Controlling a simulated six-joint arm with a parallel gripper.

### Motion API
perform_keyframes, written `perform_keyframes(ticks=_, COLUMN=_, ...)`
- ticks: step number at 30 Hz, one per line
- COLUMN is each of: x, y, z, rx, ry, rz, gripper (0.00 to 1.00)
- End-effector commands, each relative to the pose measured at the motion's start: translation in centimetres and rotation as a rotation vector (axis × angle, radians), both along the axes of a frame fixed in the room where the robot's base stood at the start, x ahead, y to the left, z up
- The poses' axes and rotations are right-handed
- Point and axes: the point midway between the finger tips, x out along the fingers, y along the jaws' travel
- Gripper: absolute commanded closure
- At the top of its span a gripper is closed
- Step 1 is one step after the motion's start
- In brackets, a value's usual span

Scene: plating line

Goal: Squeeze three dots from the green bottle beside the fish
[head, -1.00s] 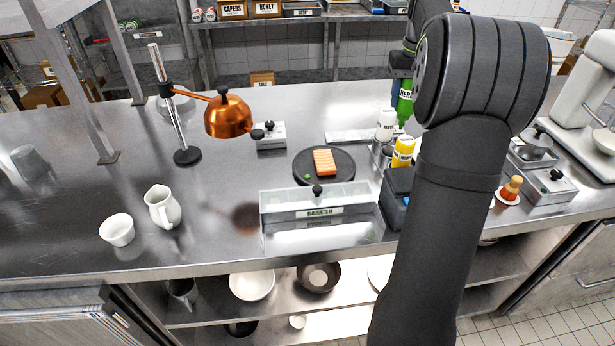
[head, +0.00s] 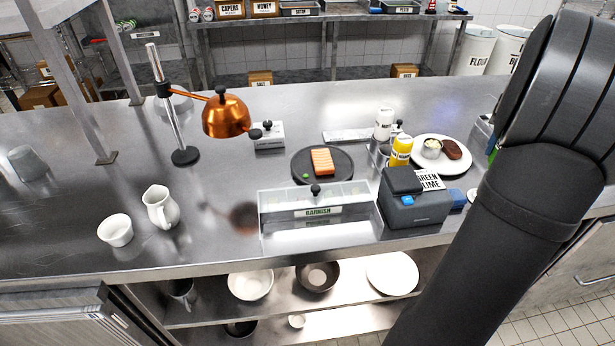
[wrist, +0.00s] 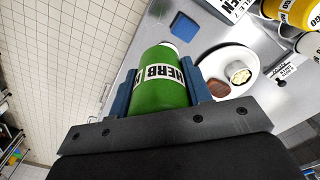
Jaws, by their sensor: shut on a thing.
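The fish, an orange fillet (head: 322,160), lies on a round dark plate (head: 341,175) in the middle of the counter. One small green spot (head: 305,176) shows on the plate just left of the fillet's lower end. In the wrist view my gripper (wrist: 164,85) is shut on the green bottle (wrist: 158,88), labelled HERB, with a blue finger on each side. The bottle's pale tip points away from the wrist. In the head view my arm hides most of the gripper and bottle, right of the fish plate and well away from it.
A white plate with meat and a small cup (head: 440,162), a yellow bottle (head: 401,150), a white bottle (head: 383,124) and a ticket printer (head: 408,205) stand right of the fish. A garnish box (head: 316,208) is in front; a copper lamp (head: 227,116) hangs left.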

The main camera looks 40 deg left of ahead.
Motion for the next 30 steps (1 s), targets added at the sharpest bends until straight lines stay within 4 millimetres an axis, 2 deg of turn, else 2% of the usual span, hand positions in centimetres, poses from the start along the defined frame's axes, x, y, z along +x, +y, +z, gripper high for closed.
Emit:
perform_keyframes(ticks=13, x=0.0, y=0.1, z=0.0, rx=0.0, ry=0.0, rz=0.002, gripper=0.66)
perform_keyframes(ticks=17, x=0.1, y=1.1, z=0.2, rx=0.002, ry=-0.005, rz=0.016, gripper=0.66)
perform_keyframes(ticks=20, x=0.2, y=3.4, z=0.5, rx=0.006, ry=-0.016, rz=0.046, gripper=0.66)
perform_keyframes(ticks=22, x=0.2, y=5.9, z=0.9, rx=0.011, ry=-0.028, rz=0.076, gripper=0.66)
perform_keyframes(ticks=30, x=-1.3, y=17.2, z=2.5, rx=0.037, ry=-0.079, rz=0.211, gripper=0.66)
